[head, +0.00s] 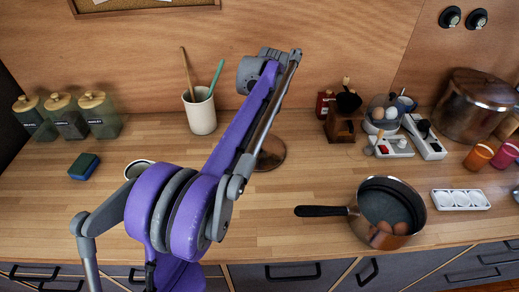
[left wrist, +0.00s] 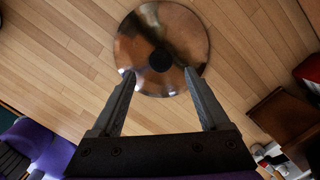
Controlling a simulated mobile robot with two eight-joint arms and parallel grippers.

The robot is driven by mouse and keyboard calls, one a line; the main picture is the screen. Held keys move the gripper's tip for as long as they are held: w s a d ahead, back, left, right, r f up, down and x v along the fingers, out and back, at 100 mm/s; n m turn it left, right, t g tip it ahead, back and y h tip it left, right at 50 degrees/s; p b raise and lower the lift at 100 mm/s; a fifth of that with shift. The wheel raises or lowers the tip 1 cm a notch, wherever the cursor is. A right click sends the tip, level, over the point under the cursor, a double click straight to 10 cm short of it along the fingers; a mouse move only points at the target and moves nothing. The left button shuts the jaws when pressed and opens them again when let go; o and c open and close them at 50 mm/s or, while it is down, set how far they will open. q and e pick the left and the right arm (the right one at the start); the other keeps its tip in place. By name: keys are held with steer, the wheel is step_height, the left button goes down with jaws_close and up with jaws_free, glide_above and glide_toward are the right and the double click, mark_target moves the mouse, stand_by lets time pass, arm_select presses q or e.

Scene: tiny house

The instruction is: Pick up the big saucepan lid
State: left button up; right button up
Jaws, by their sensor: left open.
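The big saucepan lid (head: 273,156) is a round, coppery metal disc lying on the wooden counter, partly hidden behind my left arm in the head view. In the left wrist view the lid (left wrist: 187,35) shows nearly whole, with a dark round knob (left wrist: 161,60) at its middle. My left gripper (left wrist: 160,74) is open and empty; its two fingertips overlap the lid's near part, one on each side below the knob. I cannot tell the height left between the fingertips and the lid. In the head view this gripper is hidden by the arm. My right gripper is not in view.
A saucepan (head: 362,228) holding eggs stands at the right front. A large pot (head: 478,108) stands at the back right. A white cup (head: 201,115) with utensils is behind the arm. A dark wooden block (head: 341,127) stands right of the lid. Jars (head: 100,115) line the left.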

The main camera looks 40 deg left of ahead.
mark_target(259, 137)
arm_select(q)
steer(key=f, duration=0.3)
steer(key=a+f, duration=0.1)
steer(key=f, duration=0.2)
steer(key=shift+w+a+f, duration=0.15)
steer(key=shift+a+f, duration=0.05)
steer(key=shift+c, duration=0.3)
jaws_close()
